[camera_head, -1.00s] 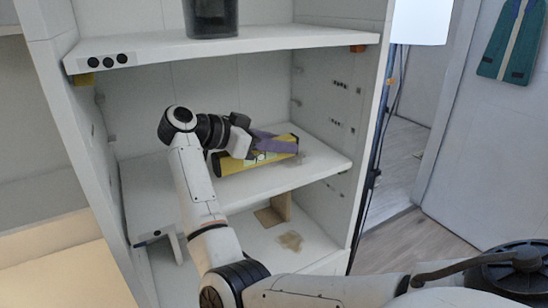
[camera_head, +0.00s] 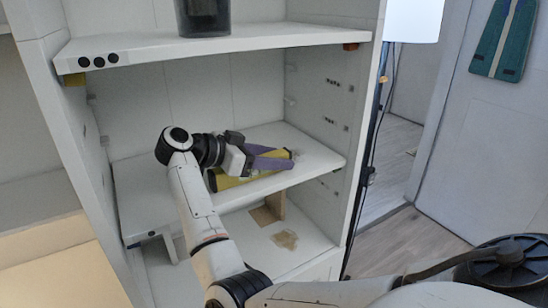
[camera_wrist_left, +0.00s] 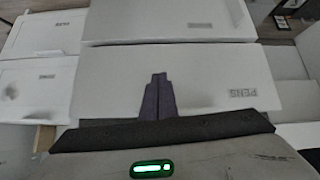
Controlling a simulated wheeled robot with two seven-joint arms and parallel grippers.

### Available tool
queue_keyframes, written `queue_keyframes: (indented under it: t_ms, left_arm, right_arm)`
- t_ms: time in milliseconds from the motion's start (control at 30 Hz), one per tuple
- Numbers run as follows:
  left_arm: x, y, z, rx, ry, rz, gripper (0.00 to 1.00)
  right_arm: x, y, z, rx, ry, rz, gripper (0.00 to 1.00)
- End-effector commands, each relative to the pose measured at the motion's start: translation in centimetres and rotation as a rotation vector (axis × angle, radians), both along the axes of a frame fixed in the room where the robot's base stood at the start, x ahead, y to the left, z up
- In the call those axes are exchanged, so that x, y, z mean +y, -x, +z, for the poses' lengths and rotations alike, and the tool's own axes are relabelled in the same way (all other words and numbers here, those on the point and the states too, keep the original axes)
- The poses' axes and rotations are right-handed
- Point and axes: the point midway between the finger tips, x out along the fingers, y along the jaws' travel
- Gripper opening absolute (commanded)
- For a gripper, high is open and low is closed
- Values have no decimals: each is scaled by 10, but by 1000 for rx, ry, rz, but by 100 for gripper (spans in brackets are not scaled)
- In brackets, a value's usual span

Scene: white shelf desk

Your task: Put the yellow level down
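The yellow level (camera_head: 230,182) lies on the middle shelf board (camera_head: 312,153) of the white unit, towards its front edge. My right gripper (camera_head: 280,157) is at the level, with its two purple fingers spread apart and yellow showing between and beside them. The fingers and wrist hide much of the level, so contact is hard to judge. My left gripper (camera_wrist_left: 158,95) shows only in the left wrist view, its purple fingers together and empty above white drawer fronts.
A dark container (camera_head: 203,18) stands on the upper shelf (camera_head: 160,47), above my right arm. A brown block (camera_head: 274,205) is below the middle shelf. The unit's right side wall (camera_head: 325,100) is close to the gripper. The middle shelf is bare behind the level.

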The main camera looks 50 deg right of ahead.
Motion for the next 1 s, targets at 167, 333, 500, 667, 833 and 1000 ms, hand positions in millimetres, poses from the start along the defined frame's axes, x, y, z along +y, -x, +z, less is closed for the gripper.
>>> queue_keyframes:
  t_ms: [167, 333, 500, 667, 833, 1000]
  left_arm:
    - [0, 3, -4, 7, -1, 0, 0]
    - [0, 5, -7, 12, -2, -2, 0]
    - [-1, 6, -9, 14, -1, -4, 0]
    - [-3, 5, -8, 11, 1, -6, 0]
    - [-4, 4, -5, 5, 3, -7, 0]
    - [-4, 3, -4, 4, 3, -7, 0]
  right_arm:
    - [0, 0, 3, -2, 1, 0, 44]
    - [22, -8, 12, -1, -3, 3, 44]
    - [48, -16, 23, -3, -2, 3, 44]
    - [63, -20, 30, -1, -2, 1, 44]
    - [67, -21, 32, 0, 0, 0, 44]
    - [66, -21, 32, 0, 0, 0, 44]
